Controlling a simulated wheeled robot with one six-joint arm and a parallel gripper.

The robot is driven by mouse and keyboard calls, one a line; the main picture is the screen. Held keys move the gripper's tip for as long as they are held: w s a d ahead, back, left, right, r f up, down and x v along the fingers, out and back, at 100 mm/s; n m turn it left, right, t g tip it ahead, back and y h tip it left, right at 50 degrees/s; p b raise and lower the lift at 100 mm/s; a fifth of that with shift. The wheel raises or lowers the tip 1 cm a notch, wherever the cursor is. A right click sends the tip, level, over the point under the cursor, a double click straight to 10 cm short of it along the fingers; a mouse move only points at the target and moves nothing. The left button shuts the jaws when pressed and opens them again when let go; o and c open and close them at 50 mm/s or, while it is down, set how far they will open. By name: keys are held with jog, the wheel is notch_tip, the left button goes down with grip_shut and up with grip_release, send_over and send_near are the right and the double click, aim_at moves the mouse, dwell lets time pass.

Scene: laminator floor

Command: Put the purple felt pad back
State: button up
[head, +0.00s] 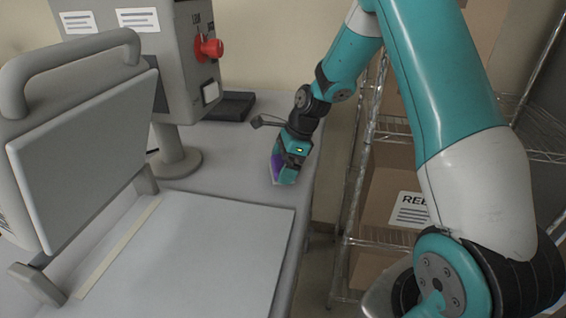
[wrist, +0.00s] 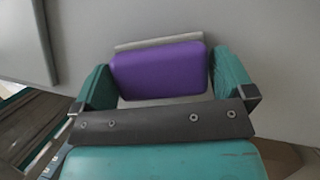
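The purple felt pad (wrist: 160,70) lies between the two teal fingers of my gripper (wrist: 163,64) in the wrist view. It fills the gap, and both fingers appear to touch its sides. A thin pale grey strip (wrist: 158,42) shows along its far edge. In the head view my gripper (head: 285,166) points down at the right part of the grey worktop, and a bit of the purple pad (head: 275,168) shows at its left side. The fingers hide most of the pad there. I cannot tell whether the pad touches the worktop.
The laminator press with its raised plate (head: 85,150) stands at the left, over a white flat board (head: 200,250). A control box with a red knob (head: 210,48) stands behind. A dark tray (head: 230,106) lies at the back. A wire rack with cardboard boxes (head: 390,195) stands to the right.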

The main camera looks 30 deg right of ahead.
jog(key=b+v, duration=0.2)
jog(key=v, duration=1)
jog(key=s+a+r+n, duration=0.2)
jog(key=s+a+n, duration=0.3)
jog(key=a+n, duration=0.2)
jog(key=s+a+r+n, duration=0.3)
jog(key=s+a+n, duration=0.2)
jog(key=a+n, duration=0.25)
jog(key=s+a+n+g, duration=0.1)
jog(key=s+a+n, duration=0.3)
jog(key=s+n, duration=0.3)
jog(key=s+a+n, duration=0.4)
jog(key=s+n, duration=0.4)
jog(key=s, duration=0.1)
jog(key=shift+f+g, duration=0.2)
jog(key=shift+g, duration=0.2)
notch_tip(320, 180, down, 2)
jog(key=shift+w+b, duration=0.1)
jog(key=shift+b, duration=0.7)
